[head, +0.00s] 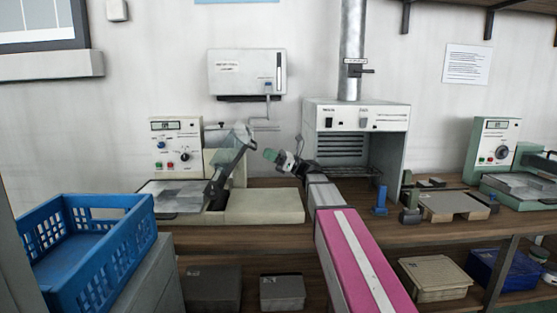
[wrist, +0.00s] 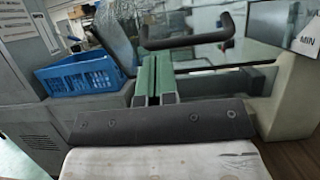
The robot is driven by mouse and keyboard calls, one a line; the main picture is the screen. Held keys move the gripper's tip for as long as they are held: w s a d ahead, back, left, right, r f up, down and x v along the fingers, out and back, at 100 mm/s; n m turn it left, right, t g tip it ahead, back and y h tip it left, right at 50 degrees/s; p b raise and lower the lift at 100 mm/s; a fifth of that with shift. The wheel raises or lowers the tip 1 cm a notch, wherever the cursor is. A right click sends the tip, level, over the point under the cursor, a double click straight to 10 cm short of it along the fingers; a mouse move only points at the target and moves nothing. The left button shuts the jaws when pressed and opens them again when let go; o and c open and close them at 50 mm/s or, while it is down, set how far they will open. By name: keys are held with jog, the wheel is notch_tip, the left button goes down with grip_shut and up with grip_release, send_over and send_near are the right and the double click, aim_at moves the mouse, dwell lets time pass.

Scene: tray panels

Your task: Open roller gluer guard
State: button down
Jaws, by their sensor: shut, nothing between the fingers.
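The roller gluer stands left of centre in the head view, with a cream control box (head: 176,143) and a flat base (head: 264,206). Its guard (head: 231,149), a dark-edged clear panel, stands tilted above the base. In the wrist view a black U-shaped handle (wrist: 188,42) lies in front of clear glass. My gripper (head: 271,155) is just right of the guard in the head view. In the wrist view its green fingers (wrist: 154,62) are together and empty, with their tips just below the handle in the picture. I cannot tell whether they touch it.
A blue crate (head: 85,245) stands at the front left and shows in the wrist view (wrist: 80,75). A grey ventilated cabinet (head: 355,115) with a metal duct is behind my arm. Another machine (head: 497,142) is at the far right. Boxes sit on the lower shelf.

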jog(key=shift+x, duration=1.25)
jog(key=shift+a+r+h, duration=0.3)
jog(key=shift+a+r, duration=0.1)
jog(key=shift+r, duration=0.2)
jog(key=shift+a+r+h, duration=0.3)
jog(key=shift+a+r, duration=0.1)
jog(key=shift+r, duration=0.25)
